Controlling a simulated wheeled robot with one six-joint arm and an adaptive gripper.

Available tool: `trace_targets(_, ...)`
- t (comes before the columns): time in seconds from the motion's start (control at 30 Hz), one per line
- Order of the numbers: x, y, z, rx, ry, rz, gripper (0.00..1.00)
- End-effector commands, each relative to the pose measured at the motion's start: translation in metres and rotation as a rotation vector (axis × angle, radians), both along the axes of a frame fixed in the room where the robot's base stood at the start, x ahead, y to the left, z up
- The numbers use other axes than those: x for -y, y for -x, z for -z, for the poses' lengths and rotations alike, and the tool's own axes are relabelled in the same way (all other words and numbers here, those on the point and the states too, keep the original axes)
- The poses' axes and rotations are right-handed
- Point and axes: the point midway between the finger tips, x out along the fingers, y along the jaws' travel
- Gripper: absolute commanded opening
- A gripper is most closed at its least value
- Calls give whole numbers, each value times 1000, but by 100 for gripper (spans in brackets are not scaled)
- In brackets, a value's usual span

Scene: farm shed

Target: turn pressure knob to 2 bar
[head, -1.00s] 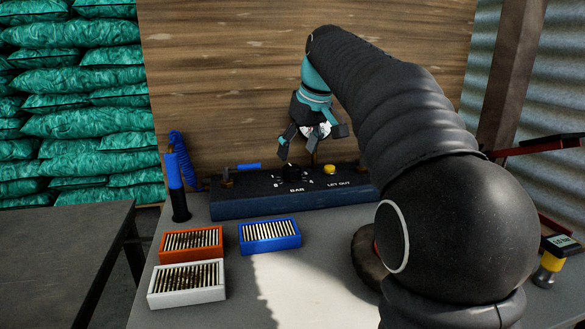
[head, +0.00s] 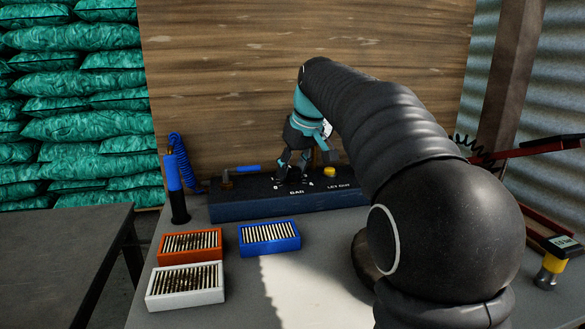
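The dark blue control box (head: 240,208) lies along the back of the bench, with a dial scale and the word BAR on its top. The pressure knob sits above that word; my gripper's fingers cover most or all of it, so its setting cannot be read. My gripper (head: 292,172) points down over the dial, its fingers spread apart on either side of the knob's place. I cannot tell whether they touch the knob. The yellow button (head: 330,171) marked LET OUT is just right of my gripper.
A blue lever (head: 248,168) is on the box's left. A blue-handled tool (head: 176,185) with a coiled hose stands farther left. Orange (head: 190,244), white (head: 186,286) and blue (head: 269,238) trays stand in front. A yellow-and-black device (head: 552,263) is at right.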

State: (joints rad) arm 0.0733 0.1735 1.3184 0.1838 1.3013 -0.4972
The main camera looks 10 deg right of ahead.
Motion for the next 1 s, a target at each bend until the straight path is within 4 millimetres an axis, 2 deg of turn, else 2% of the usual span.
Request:
trace_targets(0.43, -1, 0, 0, -2, -1, 137, 10)
trace_targets(0.73, -1, 0, 1, -2, -1, 144, 10)
trace_targets(0.77, -1, 0, 1, -2, -1, 144, 53)
trace_targets(0.83, -1, 0, 1, -1, -1, 144, 70)
trace_targets(1.0, -1, 0, 1, -1, -1, 144, 70)
